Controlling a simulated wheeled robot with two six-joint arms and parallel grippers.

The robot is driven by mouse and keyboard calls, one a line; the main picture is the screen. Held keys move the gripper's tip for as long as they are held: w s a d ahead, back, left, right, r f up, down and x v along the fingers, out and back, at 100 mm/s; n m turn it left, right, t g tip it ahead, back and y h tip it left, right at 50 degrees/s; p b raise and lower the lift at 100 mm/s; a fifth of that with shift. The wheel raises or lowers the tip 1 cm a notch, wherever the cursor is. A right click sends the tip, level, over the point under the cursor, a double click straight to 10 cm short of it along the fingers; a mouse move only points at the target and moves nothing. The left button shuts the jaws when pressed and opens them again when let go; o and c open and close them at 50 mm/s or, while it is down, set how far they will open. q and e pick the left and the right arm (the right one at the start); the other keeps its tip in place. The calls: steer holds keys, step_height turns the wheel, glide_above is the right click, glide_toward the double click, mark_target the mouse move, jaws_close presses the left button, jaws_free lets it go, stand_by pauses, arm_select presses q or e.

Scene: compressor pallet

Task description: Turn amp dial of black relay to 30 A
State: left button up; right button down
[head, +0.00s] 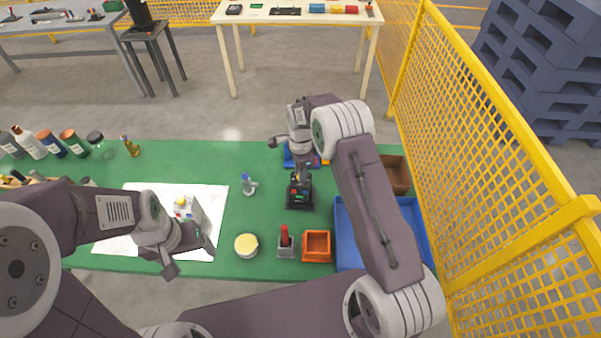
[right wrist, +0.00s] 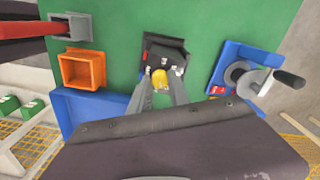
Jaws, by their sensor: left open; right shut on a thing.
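The black relay (head: 299,196) stands on the green table right of centre in the head view. It also shows in the right wrist view (right wrist: 166,50), with small red and white parts on its face. A yellow dial (right wrist: 160,78) on it sits between the fingertips of my right gripper (right wrist: 161,75), which is shut on it. The dial's scale and setting are too small to read. In the head view my right arm hangs over the relay and partly covers it. My left gripper (head: 190,260) is open and empty over the white sheet's front edge, away from the relay.
An orange bin (head: 317,247), a red-handled switch (head: 285,243) and a yellow-topped round can (head: 246,246) stand at the front. A blue tray (head: 345,262) lies right. A blue fixture with a crank (right wrist: 238,75) is beside the relay. A yellow mesh fence (head: 490,130) borders the right.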

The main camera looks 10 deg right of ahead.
steer(key=shift+m, duration=2.5)
stand_by(2.2)
steer(key=c, duration=1.2)
jaws_free()
step_height(320, 180, up, 8)
steer(key=shift+r+b, duration=0.15)
steer(key=shift+b, duration=0.65)
steer(key=shift+r, duration=0.4)
